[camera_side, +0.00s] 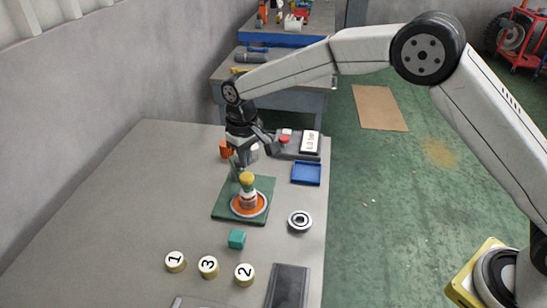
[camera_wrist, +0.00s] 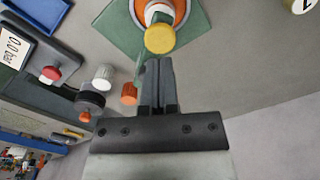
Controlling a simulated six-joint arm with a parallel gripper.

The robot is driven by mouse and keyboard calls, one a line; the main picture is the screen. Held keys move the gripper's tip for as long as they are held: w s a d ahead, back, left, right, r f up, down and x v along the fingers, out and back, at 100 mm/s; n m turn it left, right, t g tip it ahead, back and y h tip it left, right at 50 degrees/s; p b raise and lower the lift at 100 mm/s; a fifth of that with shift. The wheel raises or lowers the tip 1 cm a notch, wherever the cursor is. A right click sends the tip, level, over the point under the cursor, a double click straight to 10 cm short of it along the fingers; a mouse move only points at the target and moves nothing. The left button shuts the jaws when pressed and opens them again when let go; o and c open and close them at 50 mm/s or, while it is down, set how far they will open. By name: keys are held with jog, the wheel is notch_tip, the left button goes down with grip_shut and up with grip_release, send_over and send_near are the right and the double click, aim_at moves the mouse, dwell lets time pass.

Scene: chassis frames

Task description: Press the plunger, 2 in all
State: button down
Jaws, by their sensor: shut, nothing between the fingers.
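The plunger has a yellow knob (camera_side: 247,178) on a white and orange body with an orange round base (camera_side: 249,208). It stands upright on a green plate (camera_side: 228,209) on the grey table. In the wrist view the yellow knob (camera_wrist: 159,39) shows just beyond my fingertips, with part of the orange base behind it. My gripper (camera_side: 245,163) is shut and empty, pointing down just above and behind the knob in the side view. In the wrist view my shut fingers (camera_wrist: 157,64) end close to the knob. I cannot tell whether they touch it.
A thin green post (camera_side: 234,168) stands beside the plunger. Behind are an orange cylinder (camera_side: 225,149), a red button (camera_side: 284,139) and a display box (camera_side: 310,142).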

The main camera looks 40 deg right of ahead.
jog(key=shift+r, duration=1.95)
jog(key=shift+d, duration=0.1)
jog(key=shift+s+d, duration=0.25)
jog(key=shift+d, duration=0.2)
jog(key=s+d+f+m+t, duration=0.1)
jog(key=s+d, duration=0.8)
jog(key=s, duration=0.3)
jog(key=s+d+f+m+t, duration=0.1)
jog(key=s+d+f+m, duration=0.1)
jog(key=s+d, duration=0.7)
jog(key=s, duration=0.3)
jog(key=shift+s+t, duration=0.3)
jog(key=shift+s, duration=0.1)
